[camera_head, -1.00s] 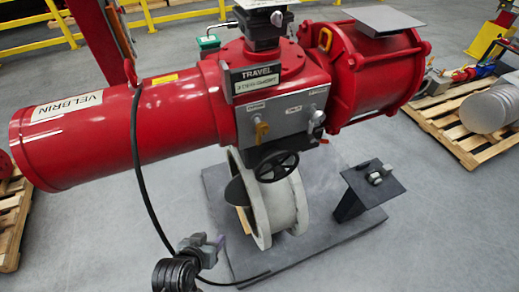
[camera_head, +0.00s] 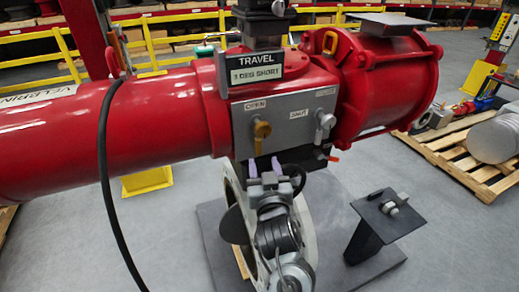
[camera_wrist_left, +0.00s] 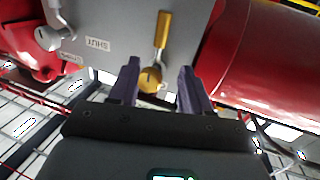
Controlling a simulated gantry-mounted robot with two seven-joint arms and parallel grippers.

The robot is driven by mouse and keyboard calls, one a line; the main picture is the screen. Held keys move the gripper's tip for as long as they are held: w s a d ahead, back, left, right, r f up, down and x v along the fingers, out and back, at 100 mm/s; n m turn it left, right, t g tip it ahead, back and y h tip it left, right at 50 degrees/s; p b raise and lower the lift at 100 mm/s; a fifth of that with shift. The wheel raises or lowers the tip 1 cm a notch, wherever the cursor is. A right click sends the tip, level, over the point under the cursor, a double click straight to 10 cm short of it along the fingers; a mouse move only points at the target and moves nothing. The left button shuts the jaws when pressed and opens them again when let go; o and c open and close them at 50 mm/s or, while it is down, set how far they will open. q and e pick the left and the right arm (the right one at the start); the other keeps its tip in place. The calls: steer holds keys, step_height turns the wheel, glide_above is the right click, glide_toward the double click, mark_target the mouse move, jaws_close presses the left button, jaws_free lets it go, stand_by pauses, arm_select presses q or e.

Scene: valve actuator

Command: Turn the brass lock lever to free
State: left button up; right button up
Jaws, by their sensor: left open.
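The brass lock lever (camera_head: 261,130) sits on the grey panel (camera_head: 284,125) of the red actuator, its handle hanging down under the OPEN label. In the left wrist view, which sees the panel upside down, the lever (camera_wrist_left: 161,34) is upright in the picture with its round hub lower. My left gripper (camera_head: 264,166) is open and empty just below the lever in the head view. In the wrist view its purple fingers (camera_wrist_left: 158,86) stand either side of the hub; I cannot tell how far off. My right gripper is not in view.
A silver lever (camera_head: 324,121) is on the panel's right side. The TRAVEL sign (camera_head: 255,70) reads "3 DEG SHORT" above it. A black handwheel (camera_head: 295,177) is partly hidden behind my left gripper. A black cable (camera_head: 107,190) hangs at left. A dark pedestal (camera_head: 382,215) stands at right.

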mark_target(259, 143)
arm_select(q)
steer(key=w, duration=0.3)
steer(key=w+a, duration=0.1)
steer(key=w, duration=0.4)
steer(key=shift+w+a, duration=0.3)
steer(key=shift+a, duration=0.1)
jaws_close()
